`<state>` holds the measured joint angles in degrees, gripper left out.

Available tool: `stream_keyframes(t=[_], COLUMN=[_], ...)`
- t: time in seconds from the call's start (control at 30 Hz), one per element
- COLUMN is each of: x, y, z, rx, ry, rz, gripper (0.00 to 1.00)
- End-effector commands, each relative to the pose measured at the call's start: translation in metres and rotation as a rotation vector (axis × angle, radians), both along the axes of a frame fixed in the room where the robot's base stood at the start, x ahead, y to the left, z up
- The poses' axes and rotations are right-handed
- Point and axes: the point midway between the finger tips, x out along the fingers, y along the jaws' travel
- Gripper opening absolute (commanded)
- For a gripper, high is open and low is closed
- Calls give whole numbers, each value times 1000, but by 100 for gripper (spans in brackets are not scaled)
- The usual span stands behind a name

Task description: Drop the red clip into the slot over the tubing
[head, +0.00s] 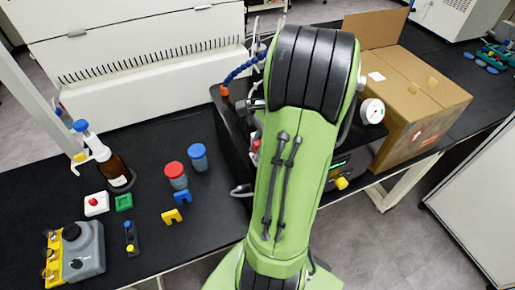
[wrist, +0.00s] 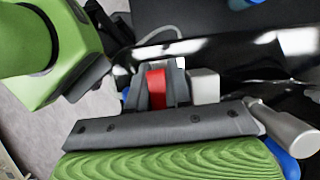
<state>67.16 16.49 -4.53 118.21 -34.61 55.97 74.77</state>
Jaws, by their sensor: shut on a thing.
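The red clip (wrist: 156,88) shows in the wrist view as a red block upright between the two dark fingers of my gripper (wrist: 158,90). My gripper is shut on it. In the head view my green arm covers most of the gripper, and only a small red patch (head: 256,146) shows beside the arm, at the black machine (head: 235,118). A thin grey tube (wrist: 160,33) curves just beyond the fingers in the wrist view. A small white part (wrist: 180,63) lies right past the fingertips. The slot cannot be made out, and I cannot tell whether the clip touches anything.
A pale grey block (wrist: 205,84) is close right of the fingers. On the bench left of the machine are a brown bottle (head: 117,170), a red-lidded jar (head: 176,176), a blue-lidded jar (head: 198,159), and a yellow clip (head: 172,216). A cardboard box (head: 420,100) stands right.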

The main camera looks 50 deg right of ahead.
Motion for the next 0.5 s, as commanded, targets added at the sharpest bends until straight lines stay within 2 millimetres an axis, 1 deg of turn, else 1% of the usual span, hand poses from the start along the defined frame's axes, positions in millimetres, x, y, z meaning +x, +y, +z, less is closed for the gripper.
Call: stream_keyframes(t=[0.03,0.23,0.27,0.3,0.5], x=[-7,-7,-7,-7,-7], y=[-7,-7,-7,-7,-7], z=[-8,-8,-8,-8,-7], rx=[-3,-3,-3,-3,-3], ry=[21,21,21,21,21], rz=[-43,-43,-43,-43,-43], gripper=[0,0,20,26,27])
